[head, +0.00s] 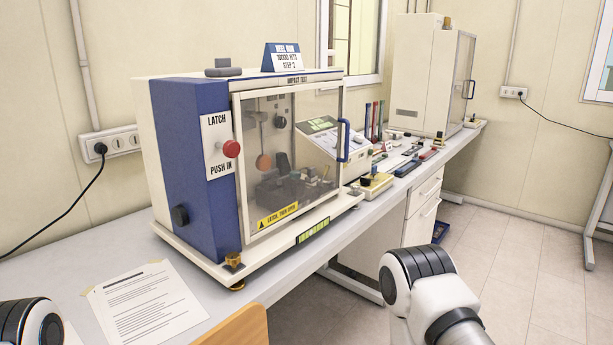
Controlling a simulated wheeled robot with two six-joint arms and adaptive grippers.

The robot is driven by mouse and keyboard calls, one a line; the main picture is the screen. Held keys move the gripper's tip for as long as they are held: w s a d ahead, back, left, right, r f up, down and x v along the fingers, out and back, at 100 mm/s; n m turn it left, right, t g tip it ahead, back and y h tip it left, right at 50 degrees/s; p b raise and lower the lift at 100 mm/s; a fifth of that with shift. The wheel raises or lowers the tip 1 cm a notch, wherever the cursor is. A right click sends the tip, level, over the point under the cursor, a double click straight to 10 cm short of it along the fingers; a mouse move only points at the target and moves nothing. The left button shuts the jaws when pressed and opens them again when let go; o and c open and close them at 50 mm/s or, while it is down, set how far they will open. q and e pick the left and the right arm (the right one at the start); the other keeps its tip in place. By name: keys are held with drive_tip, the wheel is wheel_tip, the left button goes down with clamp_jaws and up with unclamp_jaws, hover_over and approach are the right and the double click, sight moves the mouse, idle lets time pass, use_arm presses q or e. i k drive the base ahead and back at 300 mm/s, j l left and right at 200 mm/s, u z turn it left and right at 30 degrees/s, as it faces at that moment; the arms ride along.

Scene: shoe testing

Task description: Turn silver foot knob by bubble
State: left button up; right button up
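The impact test machine (190,150) stands on the bench, with a cream base plate under it. At the base plate's front corner is a small brass-coloured fitting (233,262), perhaps the bubble level; I cannot make out a bubble. Just below it, under the plate, is a gold-looking foot knob (237,287). No clearly silver knob shows, and the other feet are hidden or too small to tell. Parts of my two arms show at the bottom left and bottom right, but neither gripper is in view. Nothing of mine touches the machine.
A red latch knob (231,149) and a black knob (180,215) stick out of the machine's blue side. Its clear door has a blue handle (344,140). A printed sheet (145,305) lies on the bench (60,265). A wooden chair back (240,328) stands in front.

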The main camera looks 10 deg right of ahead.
sight(354, 186)
drive_tip(key=i+l+u, duration=0.15)
drive_tip(key=l, duration=0.4)
drive_tip(key=i+l+u, duration=0.15)
drive_tip(key=l, duration=0.45)
drive_tip(key=i+l+u, duration=0.15)
drive_tip(key=l, duration=0.45)
drive_tip(key=l+u, duration=0.2)
drive_tip(key=l, duration=0.4)
drive_tip(key=i, duration=0.05)
